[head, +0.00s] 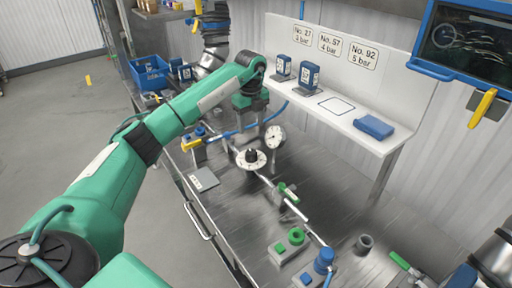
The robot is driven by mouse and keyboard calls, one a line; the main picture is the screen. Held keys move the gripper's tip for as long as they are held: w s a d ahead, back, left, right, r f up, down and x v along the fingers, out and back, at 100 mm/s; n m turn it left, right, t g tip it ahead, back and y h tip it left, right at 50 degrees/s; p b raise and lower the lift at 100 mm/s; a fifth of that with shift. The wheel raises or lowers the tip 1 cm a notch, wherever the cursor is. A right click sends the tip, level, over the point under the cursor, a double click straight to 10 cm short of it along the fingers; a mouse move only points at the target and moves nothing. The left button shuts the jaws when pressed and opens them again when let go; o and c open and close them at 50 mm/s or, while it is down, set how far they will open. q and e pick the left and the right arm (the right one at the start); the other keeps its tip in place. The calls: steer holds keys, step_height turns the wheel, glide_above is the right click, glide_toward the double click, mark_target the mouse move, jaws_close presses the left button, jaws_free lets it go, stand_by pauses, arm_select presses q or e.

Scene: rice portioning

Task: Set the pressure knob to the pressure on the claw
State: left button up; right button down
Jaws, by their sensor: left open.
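A round white dial with a black pressure knob (251,156) at its centre sits on the metal bench in the middle of the head view. A white round gauge (274,137) stands just behind it to the right. My left arm reaches in from the left and bends down above the bench. My left gripper (256,130) is open, just above and behind the knob; its fingertips are small and hard to make out, and I cannot tell whether they touch anything. The knob's setting and the gauge reading are too small to read. My right gripper is not in view.
Signs (330,42) read No. 27 3 bar, No. 57 4 bar and No. 92 5 bar above a white shelf (345,120) with blue blocks (309,75). A blue crate (149,73) is at back left.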

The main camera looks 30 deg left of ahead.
mark_target(251, 152)
arm_select(q)
step_height(251, 152, down, 11)
steer(key=p, duration=0.3)
steer(key=shift+s, duration=0.1)
steer(key=shift+f, duration=0.85)
steer(key=shift+c, duration=0.4)
steer(key=c, duration=0.9)
